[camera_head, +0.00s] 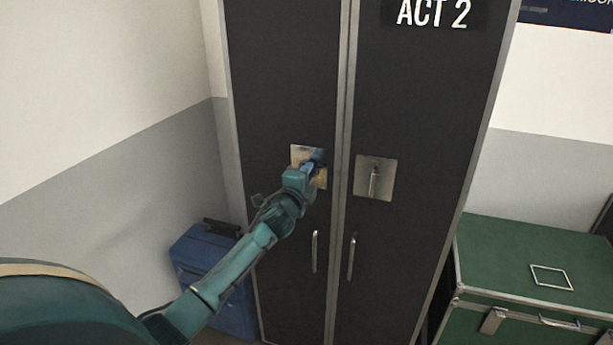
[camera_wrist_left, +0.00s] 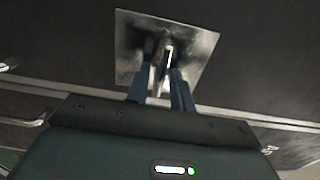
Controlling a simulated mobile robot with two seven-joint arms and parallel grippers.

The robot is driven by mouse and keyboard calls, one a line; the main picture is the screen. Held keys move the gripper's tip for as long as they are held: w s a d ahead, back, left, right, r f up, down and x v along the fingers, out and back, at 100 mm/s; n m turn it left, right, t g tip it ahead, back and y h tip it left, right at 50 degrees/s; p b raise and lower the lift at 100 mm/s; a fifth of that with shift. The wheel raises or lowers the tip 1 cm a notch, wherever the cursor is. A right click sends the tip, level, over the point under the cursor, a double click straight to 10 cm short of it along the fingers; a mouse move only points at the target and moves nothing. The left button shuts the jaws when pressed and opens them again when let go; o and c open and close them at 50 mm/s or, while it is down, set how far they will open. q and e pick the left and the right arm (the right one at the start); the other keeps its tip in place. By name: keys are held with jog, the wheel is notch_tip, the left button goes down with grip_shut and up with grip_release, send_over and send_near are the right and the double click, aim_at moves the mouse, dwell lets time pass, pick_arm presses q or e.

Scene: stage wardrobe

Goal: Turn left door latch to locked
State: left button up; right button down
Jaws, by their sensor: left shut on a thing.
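The left door (camera_head: 284,95) of the dark wardrobe is shut. Its latch has a square metal plate (camera_head: 300,152), mostly hidden behind my left gripper (camera_head: 314,166) in the head view. In the left wrist view the plate (camera_wrist_left: 203,42) and the latch handle (camera_wrist_left: 165,50) show between the fingers. My left gripper (camera_wrist_left: 160,88) is shut on the latch handle. The handle's exact angle is hard to tell. The right door (camera_head: 420,90) has its own latch plate (camera_head: 384,190) with an upright lever (camera_head: 374,181). My right gripper is not in view.
Two vertical pull handles, left (camera_head: 315,252) and right (camera_head: 351,258), sit below the latches. A blue case (camera_head: 192,256) stands at the wardrobe's lower left. A green trunk (camera_head: 520,250) stands to the right. A wall borders the left side.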

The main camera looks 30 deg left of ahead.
pick_arm(q)
jog(key=o, duration=0.7)
jog(key=shift+s, duration=0.1)
jog(key=b+v, duration=0.1)
jog(key=v, duration=1.2)
jog(key=shift+a, duration=0.1)
jog(key=s+d+f+n+g+h, duration=0.2)
jog(key=s+d+f, duration=0.2)
jog(key=f, duration=0.4)
jog(key=s+d+f+n+g+h, duration=0.1)
jog(key=s+d+f+n+h, duration=0.15)
jog(key=d+f, duration=0.35)
jog(key=s+d+f+n+g+h, duration=0.1)
jog(key=s+d+f+n, duration=0.3)
jog(key=s, duration=0.4)
jog(key=s+d+f+n+g+h, duration=0.1)
jog(key=s+d+f+n+g, duration=0.2)
jog(key=s+d+f, duration=0.4)
notch_tip(320, 180, down, 2)
jog(key=shift+s+d+f+n+h, duration=0.15)
jog(key=shift+s+n+h, duration=0.2)
jog(key=shift+s+n, duration=0.45)
